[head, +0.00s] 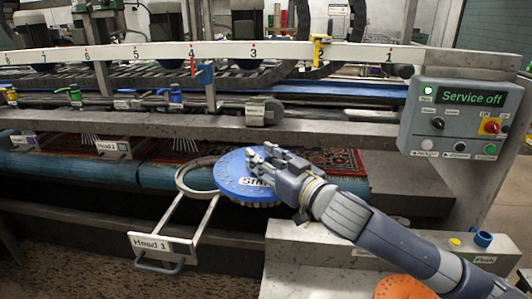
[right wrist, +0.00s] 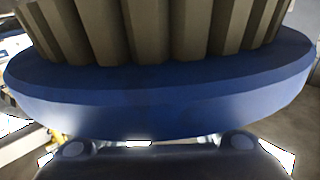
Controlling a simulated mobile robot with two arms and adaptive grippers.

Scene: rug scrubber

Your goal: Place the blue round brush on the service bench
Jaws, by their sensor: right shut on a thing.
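The blue round brush (head: 232,185) is a flat disc with white lettering, in the middle of the head view. My right gripper (head: 268,160) is shut on its right side and covers part of its top. The brush is roughly level, overlapping the right part of the metal ring of the Head 1 holder (head: 165,245); I cannot tell whether they touch. In the right wrist view the blue rim (right wrist: 160,105) fills the middle, with thick grey-brown bristles above it. A pale grey bench (head: 310,262), probably the service bench, stands at the lower right, partly behind my right arm. My left gripper is out of view.
An orange disc (head: 402,288) lies at the bottom right. A blue cup-like fitting (head: 482,238) and a yellow button stand near the Flush label. A control box (head: 460,120) reads "Service off". The machine's long beam (head: 200,128) crosses above the brush.

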